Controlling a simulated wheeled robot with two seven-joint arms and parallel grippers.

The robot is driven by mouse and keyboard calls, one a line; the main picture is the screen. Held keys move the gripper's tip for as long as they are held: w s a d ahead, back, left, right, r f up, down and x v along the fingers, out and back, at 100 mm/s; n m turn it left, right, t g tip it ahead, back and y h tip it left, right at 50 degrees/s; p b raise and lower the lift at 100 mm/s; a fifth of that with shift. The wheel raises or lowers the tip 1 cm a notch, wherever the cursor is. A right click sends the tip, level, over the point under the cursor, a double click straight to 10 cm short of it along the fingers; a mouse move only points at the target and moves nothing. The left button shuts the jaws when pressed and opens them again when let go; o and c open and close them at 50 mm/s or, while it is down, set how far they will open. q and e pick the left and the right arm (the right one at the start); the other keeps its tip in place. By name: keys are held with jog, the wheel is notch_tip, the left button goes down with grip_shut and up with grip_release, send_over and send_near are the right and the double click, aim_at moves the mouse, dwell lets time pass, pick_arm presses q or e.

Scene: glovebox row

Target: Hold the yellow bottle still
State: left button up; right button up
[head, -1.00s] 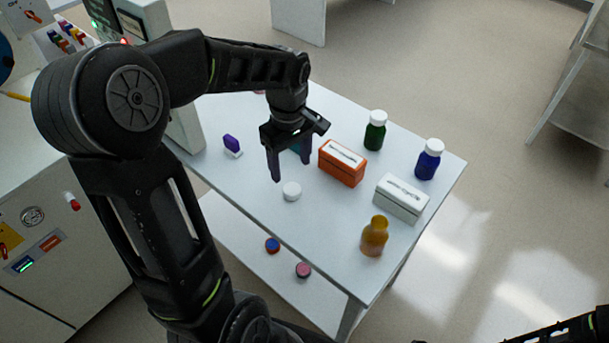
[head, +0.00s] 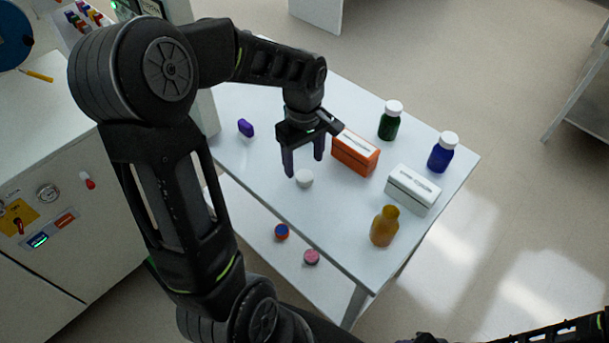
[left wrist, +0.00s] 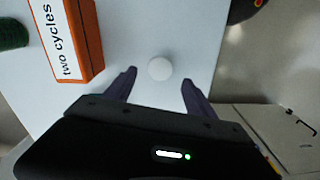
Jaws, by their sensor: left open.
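The yellow bottle (head: 384,226), amber and without a white cap, stands upright near the front right edge of the white table (head: 330,232). My left gripper (head: 304,172) is open and empty above the table, left of the orange box and well apart from the bottle. A round white cap (head: 305,178) lies close to its fingertips; in the left wrist view the cap (left wrist: 160,68) shows between and beyond the open fingers (left wrist: 157,88). The yellow bottle is not in the left wrist view. Part of my right arm shows at the bottom right; its gripper's fingers are not visible.
An orange box (head: 356,152) and a white box (head: 411,190) stand between my left gripper and the table's right side. A green bottle (head: 391,121) and a blue bottle (head: 441,153) stand behind them. A purple item (head: 245,128) lies at the left. The lower shelf holds two small round items.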

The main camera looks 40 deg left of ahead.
aim_at(304, 175)
pick_arm(q)
jog(key=shift+f+p, duration=0.55)
jog(key=shift+f, duration=1.85)
jog(key=c, duration=1.4)
